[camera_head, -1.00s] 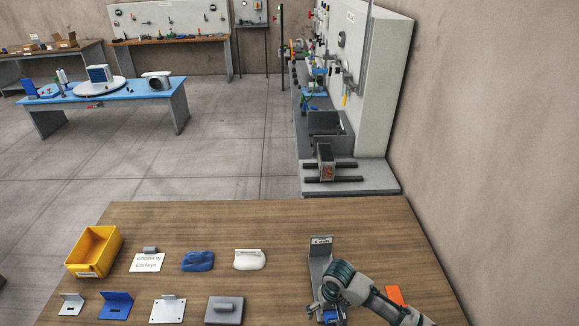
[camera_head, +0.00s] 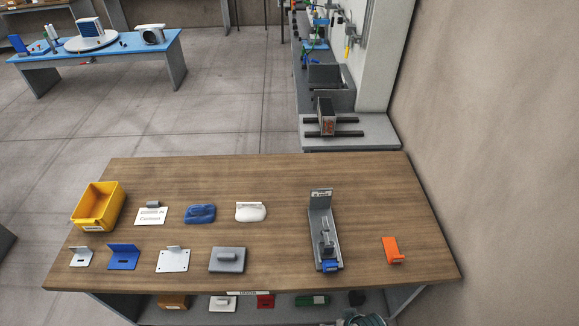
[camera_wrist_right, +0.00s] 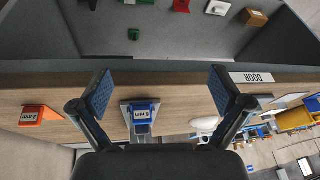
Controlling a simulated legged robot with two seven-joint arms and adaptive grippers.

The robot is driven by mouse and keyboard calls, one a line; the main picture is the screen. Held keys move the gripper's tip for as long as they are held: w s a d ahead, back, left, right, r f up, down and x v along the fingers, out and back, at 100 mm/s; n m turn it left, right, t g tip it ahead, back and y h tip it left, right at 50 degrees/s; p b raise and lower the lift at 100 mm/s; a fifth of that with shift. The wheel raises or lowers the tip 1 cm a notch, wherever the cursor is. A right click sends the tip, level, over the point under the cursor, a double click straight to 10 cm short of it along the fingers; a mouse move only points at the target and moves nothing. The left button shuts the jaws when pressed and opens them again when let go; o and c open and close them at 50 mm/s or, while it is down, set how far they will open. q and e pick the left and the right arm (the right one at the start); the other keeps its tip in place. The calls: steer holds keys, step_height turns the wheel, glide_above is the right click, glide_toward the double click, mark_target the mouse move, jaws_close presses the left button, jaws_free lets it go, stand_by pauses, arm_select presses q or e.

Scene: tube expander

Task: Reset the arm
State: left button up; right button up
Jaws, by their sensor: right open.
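My right gripper (camera_wrist_right: 160,92) is open and empty in the right wrist view, its two blue-padded fingers wide apart. Part of my right arm (camera_head: 362,319) shows at the bottom edge of the head view, below the table's front edge. The grey tube expander fixture (camera_head: 319,222) stands on the right part of the wooden table, with a blue block (camera_head: 330,266) at its front end. The fixture also shows beyond the fingers in the right wrist view (camera_wrist_right: 141,127), apart from them. My left gripper is in neither view.
An orange bracket (camera_head: 393,251) lies right of the fixture. A yellow bin (camera_head: 98,205) and several blue, white and grey parts are on the left of the wooden table (camera_head: 270,170). A shelf (camera_head: 215,312) below holds several small items. A wall is at right.

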steer(key=s+d+h, duration=0.2)
steer(key=s+d, duration=0.3)
steer(key=d, duration=0.1)
steer(key=s+f+g+b, duration=0.1)
steer(key=s+f, duration=0.1)
steer(key=f, duration=1.4)
steer(key=s+f+g+b, duration=0.1)
steer(key=s+f+b, duration=0.1)
steer(key=f, duration=1.4)
steer(key=s+d+f+b, duration=0.1)
steer(key=s+d+f, duration=0.2)
steer(key=s+f, duration=1.2)
steer(key=shift+s+f+g+b, duration=0.15)
steer(key=shift+s+g+b, duration=0.15)
steer(key=shift+s, duration=0.05)
steer(key=shift+d, duration=0.1)
